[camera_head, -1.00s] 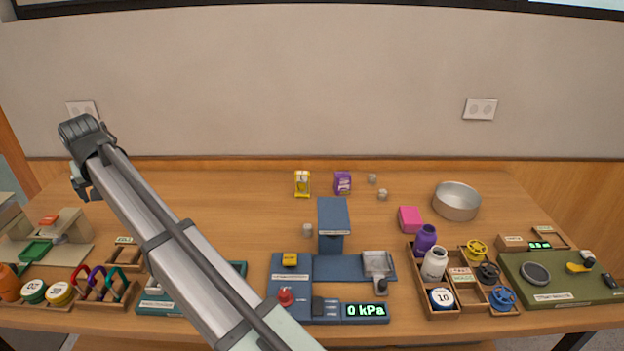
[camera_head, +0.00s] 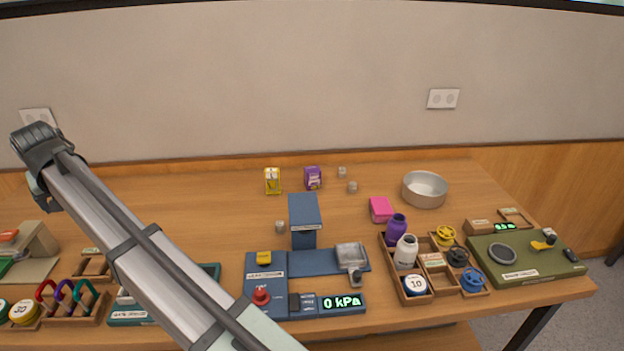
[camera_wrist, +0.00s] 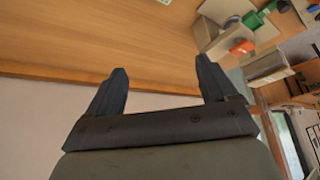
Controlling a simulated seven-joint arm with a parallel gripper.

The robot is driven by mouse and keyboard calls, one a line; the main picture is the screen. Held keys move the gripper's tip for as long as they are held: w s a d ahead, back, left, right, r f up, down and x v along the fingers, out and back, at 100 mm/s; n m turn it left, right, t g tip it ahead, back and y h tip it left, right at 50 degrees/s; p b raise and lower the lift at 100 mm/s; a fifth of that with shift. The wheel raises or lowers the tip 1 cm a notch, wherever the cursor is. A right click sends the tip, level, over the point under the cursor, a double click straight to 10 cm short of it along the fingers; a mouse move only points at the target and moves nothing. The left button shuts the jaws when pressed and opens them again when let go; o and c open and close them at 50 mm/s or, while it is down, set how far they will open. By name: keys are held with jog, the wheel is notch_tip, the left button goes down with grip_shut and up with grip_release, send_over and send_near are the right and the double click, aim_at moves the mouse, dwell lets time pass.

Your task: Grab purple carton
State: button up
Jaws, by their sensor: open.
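The purple carton (camera_head: 313,178) stands upright at the back of the table in the head view, just right of a yellow carton (camera_head: 272,181). My gripper (camera_wrist: 160,78) shows in the wrist view with its two dark fingers apart and nothing between them. In the head view my arm reaches up to the far left, well away from the purple carton; the fingers are hard to make out there. The purple carton does not show in the wrist view.
A pink block (camera_head: 381,209), a round metal pan (camera_head: 425,190) and a wooden tray (camera_head: 420,297) with jars are to the right. The table's back left is clear.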

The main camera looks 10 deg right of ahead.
jog(key=shift+c, duration=0.6)
jog(key=w+d+f+m+h, duration=0.1)
jog(key=w+d+m, duration=0.2)
jog(key=w+d, duration=1.05)
jog(key=w+d+f+m+h, duration=0.1)
jog(key=w+d+m, duration=0.1)
jog(key=w+d, duration=1.2)
jog(key=m+g+h, duration=0.2)
jog(key=m+g, duration=0.3)
jog(key=m, duration=1.3)
send_over(312, 176)
jog(key=w, duration=0.2)
notch_tip(312, 176, down, 4)
jog(key=f, duration=0.1)
notch_tip(312, 176, down, 13)
jog(key=shift+w+d+f, duration=0.15)
jog(key=c, duration=1.1)
